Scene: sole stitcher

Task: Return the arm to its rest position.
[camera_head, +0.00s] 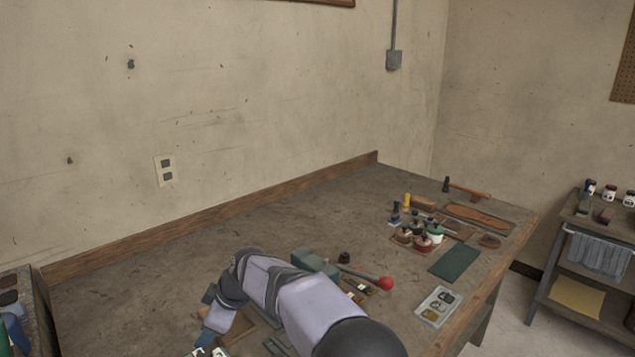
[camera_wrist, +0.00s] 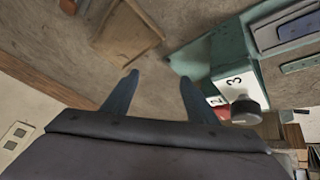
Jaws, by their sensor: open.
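My gripper shows in the wrist view (camera_wrist: 158,82), with its two dark fingers spread apart and nothing between them. Bare grey-brown bench surface shows beyond the fingertips. In the head view my arm reaches from the lower middle toward the left over the workbench (camera_head: 140,265). A green machine (camera_head: 316,263) with a red-knobbed lever (camera_head: 385,283) stands behind my arm on the bench. In the wrist view the green machine (camera_wrist: 205,55) is right of the fingers, with a white block marked 3 (camera_wrist: 234,83) and a dark round knob (camera_wrist: 245,110).
A shallow brown tray (camera_wrist: 127,35) lies beyond the fingers in the wrist view. Several bottles (camera_head: 421,243), a green mat (camera_head: 455,263) and a grey tray (camera_head: 438,306) occupy the bench's right side. A side cart (camera_head: 560,285) stands at far right. The bench's back left is clear.

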